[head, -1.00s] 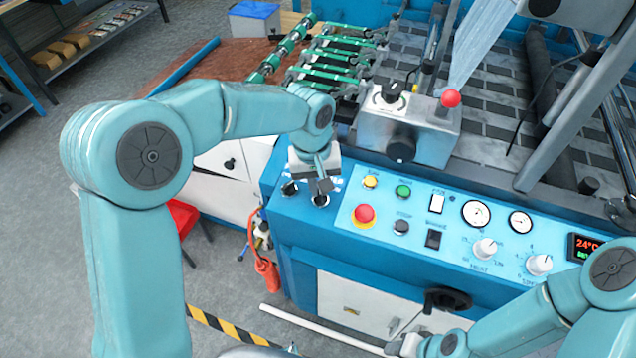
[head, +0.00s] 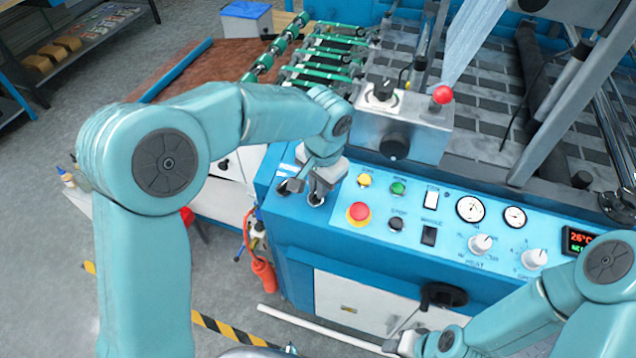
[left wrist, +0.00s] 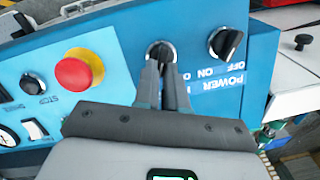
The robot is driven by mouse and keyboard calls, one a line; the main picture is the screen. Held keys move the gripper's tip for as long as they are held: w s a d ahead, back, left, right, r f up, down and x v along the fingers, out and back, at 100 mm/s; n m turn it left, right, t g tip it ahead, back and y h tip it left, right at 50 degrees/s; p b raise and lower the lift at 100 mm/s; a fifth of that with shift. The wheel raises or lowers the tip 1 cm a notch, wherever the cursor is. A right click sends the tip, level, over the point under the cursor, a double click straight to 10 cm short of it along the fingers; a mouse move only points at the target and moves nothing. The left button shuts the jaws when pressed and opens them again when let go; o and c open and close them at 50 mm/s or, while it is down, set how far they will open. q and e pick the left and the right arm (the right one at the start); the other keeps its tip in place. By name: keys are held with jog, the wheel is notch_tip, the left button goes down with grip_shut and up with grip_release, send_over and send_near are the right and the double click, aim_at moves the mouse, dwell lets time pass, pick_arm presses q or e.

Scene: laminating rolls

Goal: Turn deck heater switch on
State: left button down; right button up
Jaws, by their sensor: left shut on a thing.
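The blue control panel (head: 450,235) carries two black rotary switches at its left end. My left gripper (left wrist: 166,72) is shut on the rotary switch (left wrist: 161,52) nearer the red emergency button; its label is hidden. The other rotary switch (left wrist: 226,42) stands beside it, with "POWER" and "OFF ON" lettering upside down next to it in the left wrist view. In the head view my left gripper (head: 318,190) reaches down over the panel's left end and partly covers the switches. My right gripper (head: 405,344) is low at the bottom edge; its jaws are unclear.
The red emergency button (head: 358,212) is close to the held switch. Yellow and green buttons, gauges (head: 470,209) and dials lie further right. A metal box (head: 405,125) with a red-knobbed lever stands behind the panel. A black crank (head: 442,295) sticks out below.

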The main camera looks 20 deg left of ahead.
pick_arm(q)
jog(key=shift+s+f+m, duration=0.3)
jog(key=shift+m, duration=0.3)
jog(key=c, duration=1.2)
grip_release()
jog(key=shift+d, duration=0.1)
jog(key=shift+w+r, duration=0.1)
jog(key=shift+w, duration=0.15)
notch_tip(320, 180, up, 16)
jog(key=s+d, duration=0.1)
jog(key=shift+d, duration=0.2)
